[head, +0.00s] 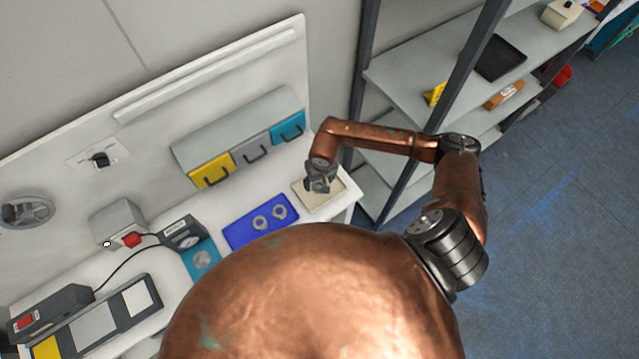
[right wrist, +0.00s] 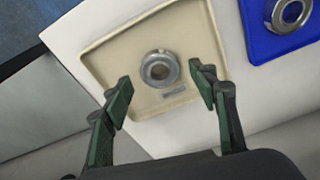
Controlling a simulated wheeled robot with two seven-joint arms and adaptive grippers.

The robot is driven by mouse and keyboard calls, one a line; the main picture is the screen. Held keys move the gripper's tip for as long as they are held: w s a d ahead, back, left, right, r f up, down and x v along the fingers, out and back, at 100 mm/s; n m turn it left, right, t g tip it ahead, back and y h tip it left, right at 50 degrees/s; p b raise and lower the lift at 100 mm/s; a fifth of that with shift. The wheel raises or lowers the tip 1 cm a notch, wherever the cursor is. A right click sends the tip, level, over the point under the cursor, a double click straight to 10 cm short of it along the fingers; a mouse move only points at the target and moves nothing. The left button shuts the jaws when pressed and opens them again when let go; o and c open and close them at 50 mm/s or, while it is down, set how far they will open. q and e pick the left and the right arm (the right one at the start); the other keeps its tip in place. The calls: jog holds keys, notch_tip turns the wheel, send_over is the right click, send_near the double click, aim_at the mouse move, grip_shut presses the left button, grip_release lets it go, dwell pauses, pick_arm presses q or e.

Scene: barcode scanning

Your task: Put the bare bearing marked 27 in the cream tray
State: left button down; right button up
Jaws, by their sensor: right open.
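The cream tray (head: 336,199) lies at the right end of the white bench, and it fills the middle of the right wrist view (right wrist: 105,50). A bare metal bearing (right wrist: 160,69) lies flat in it, beside a small grey label plate. No number on the bearing can be read. My right gripper (head: 319,184) is over the tray in the head view. In the right wrist view it is open (right wrist: 164,84), its green-padded fingertips apart on either side of the bearing with gaps. In the head view the gripper hides the bearing. My left gripper is not in view.
A blue tray (head: 236,236) with two ring bearings (head: 260,223) (head: 280,211) lies left of the cream tray. Yellow, grey and blue drawers (head: 250,150) stand behind. A shelf rack (head: 420,60) rises close on the right. A scale-like device (head: 183,236) stands farther left.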

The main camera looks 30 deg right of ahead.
notch_tip(320, 180, up, 10)
jog(key=s+b, duration=0.1)
jog(key=b, duration=0.1)
jog(key=shift+s, duration=0.2)
dwell(0.3)
